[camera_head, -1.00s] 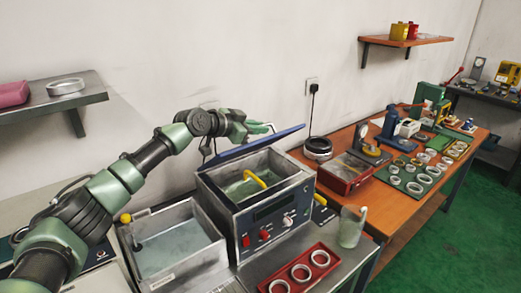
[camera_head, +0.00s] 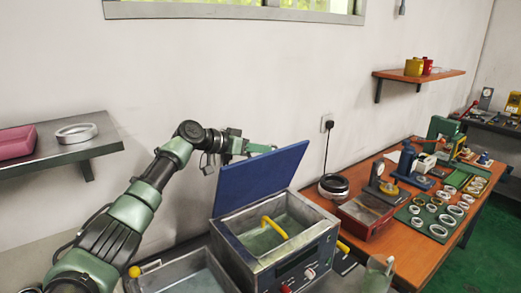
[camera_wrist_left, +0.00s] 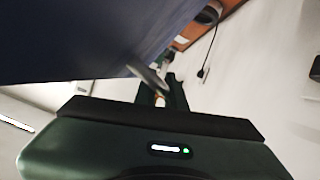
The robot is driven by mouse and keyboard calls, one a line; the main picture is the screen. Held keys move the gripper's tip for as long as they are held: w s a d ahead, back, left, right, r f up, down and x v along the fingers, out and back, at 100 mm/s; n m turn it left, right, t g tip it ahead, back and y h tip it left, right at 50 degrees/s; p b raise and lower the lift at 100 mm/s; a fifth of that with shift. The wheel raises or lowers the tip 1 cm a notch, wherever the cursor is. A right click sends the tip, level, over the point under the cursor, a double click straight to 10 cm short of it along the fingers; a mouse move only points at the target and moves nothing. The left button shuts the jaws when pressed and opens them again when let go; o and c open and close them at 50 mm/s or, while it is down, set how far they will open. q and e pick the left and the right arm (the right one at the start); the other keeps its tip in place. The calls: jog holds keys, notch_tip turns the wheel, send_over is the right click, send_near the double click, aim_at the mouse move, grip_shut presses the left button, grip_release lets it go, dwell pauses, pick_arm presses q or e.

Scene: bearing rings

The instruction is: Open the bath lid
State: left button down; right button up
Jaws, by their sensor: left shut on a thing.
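The bath (camera_head: 235,222) is a grey box with a dark blue front panel, standing on the bench. Its blue lid (camera_head: 258,182) is raised steeply and leans back toward the wall. Inside the bath there is liquid and a yellow handle (camera_head: 274,228). My left gripper (camera_head: 262,148) is at the lid's upper edge, shut on the lid, with the arm coming from the left. In the left wrist view the dark lid (camera_wrist_left: 80,40) fills the upper left, and a grey bar at its edge runs to the fingers. My right gripper is not in view.
An open grey tank (camera_head: 190,275) with a yellow knob stands left of the bath. A black and silver ring (camera_head: 333,186), a red tray (camera_head: 364,218) and a green mat with rings (camera_head: 433,233) lie to the right. A wall shelf (camera_head: 60,160) is at the left.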

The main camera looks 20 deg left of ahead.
pick_arm(q)
jog(key=shift+f, duration=0.1)
jog(key=c, duration=1.8)
grip_release()
jog(key=shift+o, duration=0.2)
jog(key=shift+s+a, duration=0.3)
jog(key=shift+a, duration=0.05)
jog(key=b+v, duration=0.3)
jog(key=v, duration=0.4)
jog(key=shift+d, duration=0.1)
